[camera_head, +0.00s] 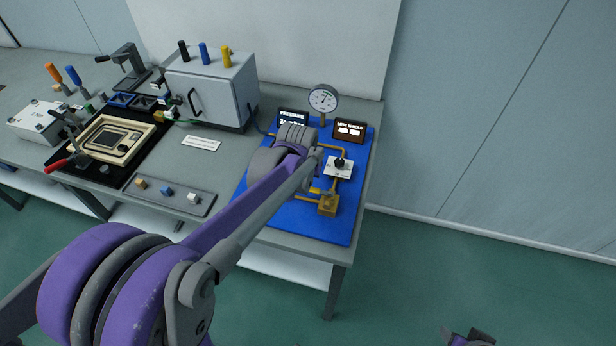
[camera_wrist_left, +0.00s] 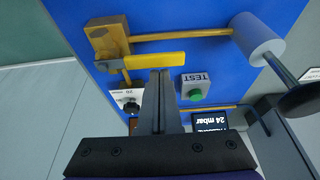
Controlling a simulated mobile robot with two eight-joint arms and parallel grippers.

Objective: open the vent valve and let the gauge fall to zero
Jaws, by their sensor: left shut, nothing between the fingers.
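The gauge (camera_head: 323,98) stands at the back of the blue panel (camera_head: 343,225); its needle is too small to read. The pressure display (camera_wrist_left: 211,122) reads 24 mbar, upside down in the left wrist view. A brass valve block (camera_head: 327,205) with a yellow lever (camera_wrist_left: 155,60) sits near the panel's front. In the wrist view the lever extends right from the block, roughly along the brass pipe. My left gripper (camera_wrist_left: 160,76) is shut and empty, its tips right beside the lever's edge; contact is unclear. Part of my right arm's end (camera_head: 468,338) shows at the bottom edge.
A white plate with a black knob (camera_head: 339,166), a green TEST button (camera_wrist_left: 196,95) and a white cylinder with a black handle (camera_wrist_left: 260,40) are near the lever. A leak display (camera_head: 349,130) stands behind. A grey cabinet (camera_head: 213,95) is to the left.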

